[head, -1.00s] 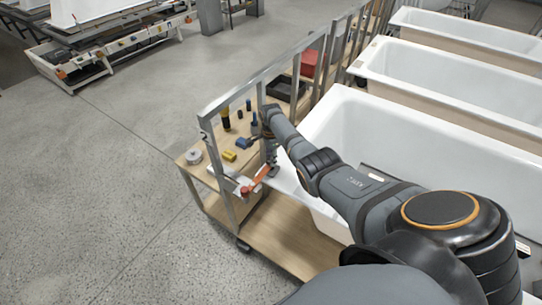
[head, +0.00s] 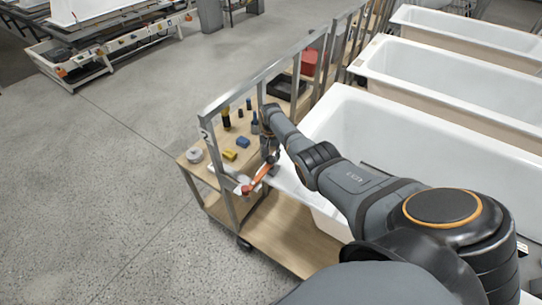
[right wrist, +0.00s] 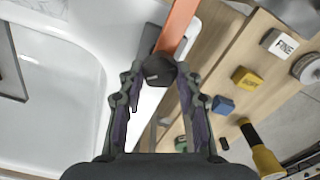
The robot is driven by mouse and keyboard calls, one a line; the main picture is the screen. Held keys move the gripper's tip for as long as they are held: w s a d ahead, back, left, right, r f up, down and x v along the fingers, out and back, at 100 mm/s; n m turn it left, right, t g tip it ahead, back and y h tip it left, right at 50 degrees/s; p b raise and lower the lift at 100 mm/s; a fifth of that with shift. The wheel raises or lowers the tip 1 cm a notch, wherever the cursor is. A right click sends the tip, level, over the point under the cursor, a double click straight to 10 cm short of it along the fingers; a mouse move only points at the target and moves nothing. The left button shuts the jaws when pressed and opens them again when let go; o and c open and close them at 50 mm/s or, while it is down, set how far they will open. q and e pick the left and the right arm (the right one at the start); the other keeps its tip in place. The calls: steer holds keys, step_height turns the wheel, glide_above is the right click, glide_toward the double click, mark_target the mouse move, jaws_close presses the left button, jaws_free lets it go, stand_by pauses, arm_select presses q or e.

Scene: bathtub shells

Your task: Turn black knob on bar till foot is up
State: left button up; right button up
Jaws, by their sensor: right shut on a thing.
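The black knob (right wrist: 158,70) sits at the near end of the orange bar (right wrist: 178,27) in the right wrist view. My right gripper (right wrist: 160,72) has its two fingers on either side of the knob and is shut on it. In the head view the right gripper (head: 270,155) points down at the tub's left rim, by the cart. The orange bar (head: 257,179) shows there, slanting down to the left. The foot cannot be made out. My left gripper is not in view.
A white bathtub (head: 420,150) lies right of the wooden cart (head: 285,235). A metal frame (head: 222,180) rises from the cart. A yellow block (head: 230,155), a blue block (head: 243,142) and a tape roll (head: 194,155) are on its upper board. Open floor lies left.

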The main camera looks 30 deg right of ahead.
steer(key=n, duration=1.1)
steer(key=shift+a, duration=0.1)
steer(key=n, duration=0.3)
steer(key=shift+n, duration=0.3)
steer(key=n, duration=0.3)
steer(key=shift+n, duration=0.3)
steer(key=n, duration=0.3)
steer(key=shift+n, duration=0.3)
steer(key=n, duration=0.6)
steer(key=shift+n, duration=0.4)
steer(key=o, duration=1.1)
